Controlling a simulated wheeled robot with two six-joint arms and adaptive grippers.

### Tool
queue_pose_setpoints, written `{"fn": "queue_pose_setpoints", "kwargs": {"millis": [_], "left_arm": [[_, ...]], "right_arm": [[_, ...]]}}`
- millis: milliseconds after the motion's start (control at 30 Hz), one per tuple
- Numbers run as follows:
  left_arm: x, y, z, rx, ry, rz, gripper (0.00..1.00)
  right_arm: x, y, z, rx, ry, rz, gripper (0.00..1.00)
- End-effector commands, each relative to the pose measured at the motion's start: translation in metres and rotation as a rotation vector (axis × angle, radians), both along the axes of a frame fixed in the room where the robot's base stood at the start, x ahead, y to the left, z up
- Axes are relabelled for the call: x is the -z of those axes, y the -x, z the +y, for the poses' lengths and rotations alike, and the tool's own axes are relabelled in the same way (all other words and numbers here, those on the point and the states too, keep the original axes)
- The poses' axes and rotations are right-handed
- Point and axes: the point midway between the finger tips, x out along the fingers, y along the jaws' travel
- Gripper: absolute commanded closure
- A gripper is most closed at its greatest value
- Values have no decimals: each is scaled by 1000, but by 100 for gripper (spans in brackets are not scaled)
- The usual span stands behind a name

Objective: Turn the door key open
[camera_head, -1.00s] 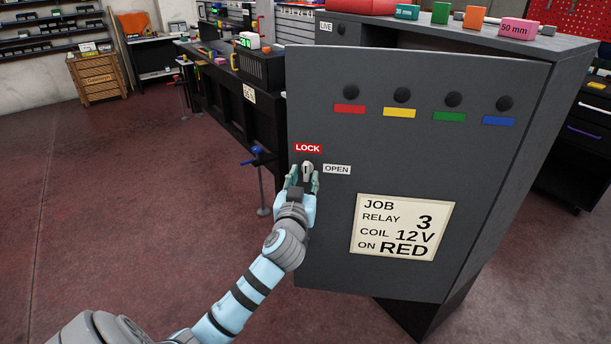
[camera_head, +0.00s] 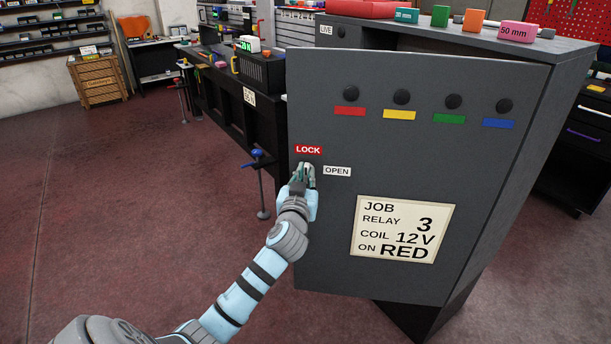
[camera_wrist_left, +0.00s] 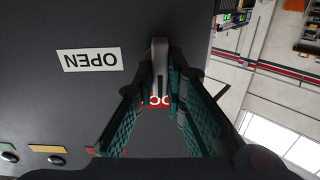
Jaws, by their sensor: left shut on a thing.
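The door key (camera_wrist_left: 158,58) is a small grey piece on the dark grey cabinet door (camera_head: 400,160); in the head view it is mostly hidden between my fingers. A red LOCK label (camera_head: 308,150) is above it and a white OPEN label (camera_head: 337,171) to its right. My left gripper (camera_head: 306,171) is shut on the key. In the wrist view its teal-padded fingers (camera_wrist_left: 158,82) close on the key from both sides, and the key stands upright in the picture, pointing toward the partly covered LOCK label. My right gripper is not in view.
The door carries several black knobs with coloured strips (camera_head: 402,97) and a job card (camera_head: 405,230) at lower right. Coloured blocks (camera_head: 440,16) stand on the cabinet top. A black workbench (camera_head: 225,105) is behind at left. The floor (camera_head: 110,200) to the left is clear.

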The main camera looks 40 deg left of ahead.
Motion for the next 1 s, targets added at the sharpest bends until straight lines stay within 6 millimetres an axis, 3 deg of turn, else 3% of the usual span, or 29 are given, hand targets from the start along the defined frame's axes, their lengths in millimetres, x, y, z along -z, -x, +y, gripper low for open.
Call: {"fn": "queue_pose_setpoints", "kwargs": {"millis": [367,1000], "left_arm": [[-1,0,-1,0,-128,74,100],[0,-2,-3,1,-638,359,100]], "right_arm": [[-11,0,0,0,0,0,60],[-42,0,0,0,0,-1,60]]}}
